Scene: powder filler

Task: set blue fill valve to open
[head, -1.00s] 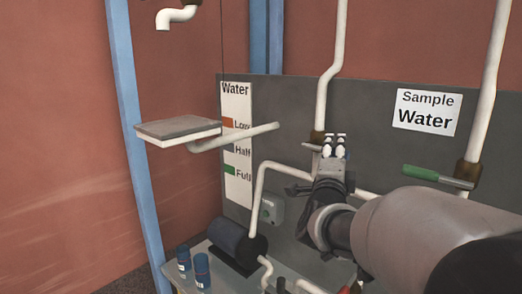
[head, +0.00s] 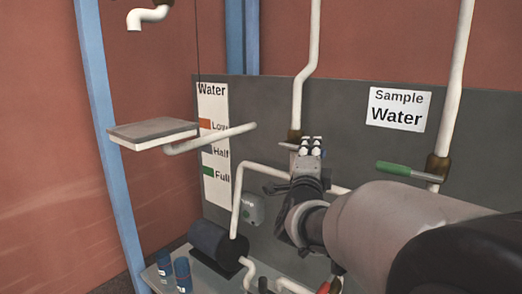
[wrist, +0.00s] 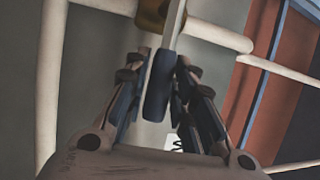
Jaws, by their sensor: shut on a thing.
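The blue valve handle (wrist: 158,88) shows in the wrist view between the two fingers of my gripper (wrist: 160,100), which is shut on it. Its metal lever (wrist: 173,25) runs up to the brass valve body (wrist: 150,14). In the head view, the brass valve body (head: 295,136) sits on a white vertical pipe, with my gripper (head: 311,147) at its lower right. A short piece of the metal lever (head: 286,145) sticks out at the valve's left. The blue grip is hidden there behind my gripper.
A second valve with a green handle (head: 393,168) is to the right, under the "Sample Water" sign (head: 398,107). A flat grey-topped plate (head: 153,133) and a water level chart (head: 212,140) are to the left. A dark cylinder (head: 218,244) and blue containers (head: 183,274) are below.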

